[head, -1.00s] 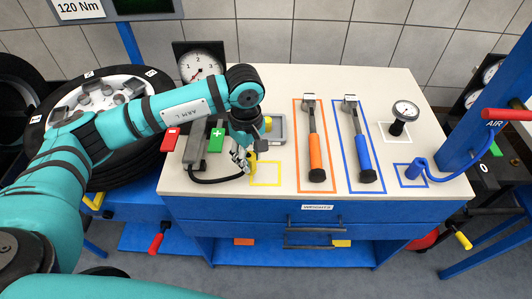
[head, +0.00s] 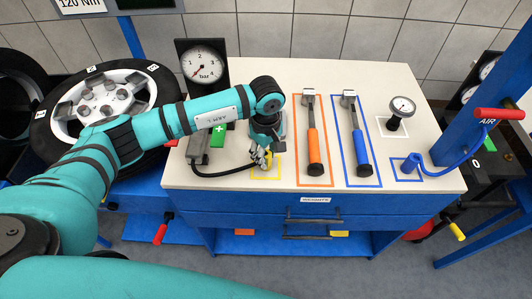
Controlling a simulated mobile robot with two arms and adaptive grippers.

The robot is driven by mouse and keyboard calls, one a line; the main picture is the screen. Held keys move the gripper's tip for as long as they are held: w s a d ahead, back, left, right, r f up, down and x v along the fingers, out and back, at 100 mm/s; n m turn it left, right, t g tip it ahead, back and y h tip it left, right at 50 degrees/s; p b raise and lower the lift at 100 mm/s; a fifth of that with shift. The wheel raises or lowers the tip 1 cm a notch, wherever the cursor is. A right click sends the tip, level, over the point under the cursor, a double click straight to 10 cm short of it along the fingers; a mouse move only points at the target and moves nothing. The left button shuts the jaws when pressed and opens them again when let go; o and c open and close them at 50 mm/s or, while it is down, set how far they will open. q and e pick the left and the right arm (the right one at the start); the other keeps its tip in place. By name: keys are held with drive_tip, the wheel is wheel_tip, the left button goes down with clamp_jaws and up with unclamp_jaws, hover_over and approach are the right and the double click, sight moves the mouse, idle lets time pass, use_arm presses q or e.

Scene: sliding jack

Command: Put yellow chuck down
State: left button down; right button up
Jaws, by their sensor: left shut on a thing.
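My left gripper (head: 262,157) is shut on the yellow chuck (head: 268,163), which is largely hidden behind the fingers. The gripper points down over the yellow outlined square (head: 267,178) on the white worktop. A black hose (head: 222,174) runs from the chuck to the left, toward a grey device. I cannot tell whether the chuck touches the worktop. My right gripper is not in view.
An orange-handled wrench (head: 314,150) and a blue-handled wrench (head: 361,150) lie in outlines to the right. A small gauge (head: 401,107) and a blue chuck (head: 411,163) are further right.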

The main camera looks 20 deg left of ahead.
sight(266, 154)
use_arm(q)
drive_tip(key=c, duration=0.9)
unclamp_jaws()
drive_tip(key=shift+c, duration=0.2)
drive_tip(key=shift+r, duration=0.1)
wheel_tip(266, 154, up, 12)
drive_tip(key=b, duration=0.3)
drive_tip(key=shift+b, duration=0.3)
